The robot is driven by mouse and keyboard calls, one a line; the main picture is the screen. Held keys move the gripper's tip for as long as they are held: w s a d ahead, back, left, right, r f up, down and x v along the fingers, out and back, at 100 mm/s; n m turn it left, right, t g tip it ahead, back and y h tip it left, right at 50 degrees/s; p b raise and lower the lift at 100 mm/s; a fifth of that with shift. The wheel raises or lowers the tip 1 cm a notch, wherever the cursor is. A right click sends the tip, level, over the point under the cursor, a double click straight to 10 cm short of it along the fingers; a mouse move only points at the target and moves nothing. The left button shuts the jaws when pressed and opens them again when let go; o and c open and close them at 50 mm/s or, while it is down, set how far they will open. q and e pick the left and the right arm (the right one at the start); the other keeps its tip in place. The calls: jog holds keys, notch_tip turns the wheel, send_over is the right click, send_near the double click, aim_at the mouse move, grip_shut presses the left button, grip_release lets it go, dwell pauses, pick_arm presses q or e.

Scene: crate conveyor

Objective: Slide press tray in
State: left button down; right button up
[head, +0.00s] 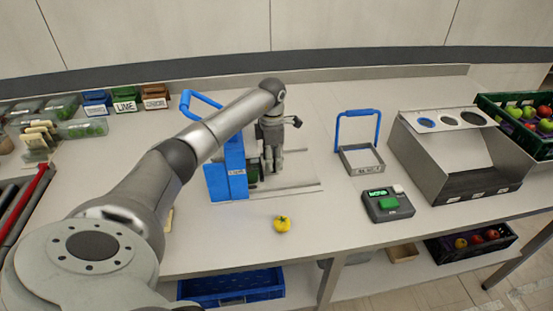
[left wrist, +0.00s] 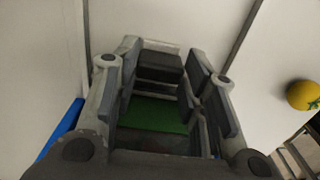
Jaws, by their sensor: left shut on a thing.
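The blue press (head: 228,170) stands on the bench with its blue lever (head: 200,97) raised at the back left. My left gripper (head: 270,172) points down right beside the press, on its right side. In the left wrist view the fingers (left wrist: 163,85) are shut on the press tray's dark grip block (left wrist: 160,67). A green surface (left wrist: 155,113) shows below, between the fingers. Most of the tray is hidden by the press and gripper, so how far in it sits cannot be told. My right gripper is not in view.
A yellow vegetable (head: 282,224) lies in front of the press, and also in the left wrist view (left wrist: 303,95). To the right are a small blue-handled tray (head: 375,166), a device with a green button (head: 388,205) and a metal chute box (head: 422,165).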

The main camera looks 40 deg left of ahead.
pick_arm(q)
jog(key=c, duration=1.2)
grip_release()
jog(key=shift+s+a, duration=0.1)
jog(key=shift+a, duration=0.05)
jog(key=o, duration=0.3)
jog(key=shift+s+a, duration=0.1)
jog(key=shift+s, duration=0.05)
notch_tip(320, 180, up, 12)
jog(key=shift+r, duration=0.1)
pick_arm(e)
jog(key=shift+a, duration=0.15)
pick_arm(q)
jog(key=shift+f, duration=0.2)
